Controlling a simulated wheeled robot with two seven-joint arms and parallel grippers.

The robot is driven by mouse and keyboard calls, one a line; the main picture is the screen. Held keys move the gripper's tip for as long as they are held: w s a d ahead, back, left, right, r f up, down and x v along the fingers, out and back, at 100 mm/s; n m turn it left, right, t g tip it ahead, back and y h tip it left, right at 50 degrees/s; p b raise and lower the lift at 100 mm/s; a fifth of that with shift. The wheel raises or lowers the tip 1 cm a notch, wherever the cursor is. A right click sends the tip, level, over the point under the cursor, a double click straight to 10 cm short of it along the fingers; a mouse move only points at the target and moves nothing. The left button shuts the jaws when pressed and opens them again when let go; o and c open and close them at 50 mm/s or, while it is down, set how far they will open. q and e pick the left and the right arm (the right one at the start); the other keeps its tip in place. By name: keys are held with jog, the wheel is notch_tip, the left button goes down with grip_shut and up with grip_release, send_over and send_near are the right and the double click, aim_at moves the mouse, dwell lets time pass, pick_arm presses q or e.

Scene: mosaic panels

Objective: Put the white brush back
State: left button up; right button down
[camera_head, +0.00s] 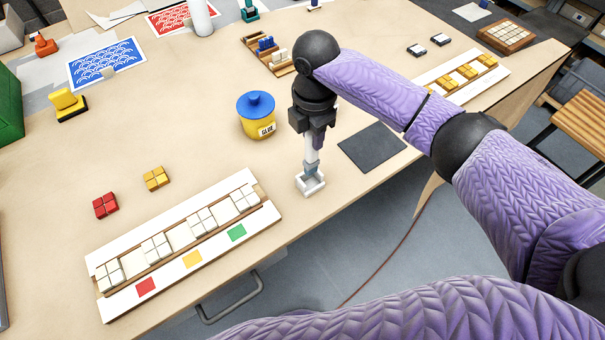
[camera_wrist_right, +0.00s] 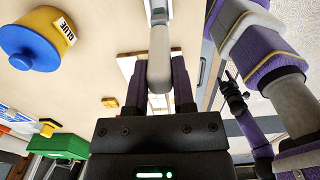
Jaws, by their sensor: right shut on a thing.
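My right gripper (camera_head: 312,130) points down over the table's front part and is shut on the white brush (camera_head: 311,155). The brush is nearly upright, its handle between the jaws. The handle also shows between the dark fingers in the wrist view (camera_wrist_right: 159,65). A small white, box-like piece (camera_head: 311,185) is at the brush's lower end, at or near the tabletop; I cannot tell whether it is the brush's head or a separate holder. My left gripper does not show in the head view; a dark gripper (camera_wrist_right: 232,92) on a purple arm shows small in the wrist view, its jaws unclear.
A yellow glue pot (camera_head: 257,120) with a blue lid stands left of the gripper. A dark square mat (camera_head: 371,147) lies to the right. A white mosaic panel (camera_head: 190,258) with tiles lies front left. Red tiles (camera_head: 105,205) and yellow tiles (camera_head: 156,178) lie behind it.

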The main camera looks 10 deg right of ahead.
aim_at(312, 150)
notch_tip(312, 150, down, 6)
jog(key=shift+r+b, duration=0.1)
jog(key=shift+b, duration=0.45)
jog(key=shift+c, duration=2.3)
grip_release()
jog(key=shift+w+r, duration=0.1)
jog(key=shift+r, duration=0.2)
notch_tip(312, 150, up, 12)
jog(key=p, duration=0.2)
jog(key=shift+f+p, duration=0.2)
jog(key=shift+p, duration=0.1)
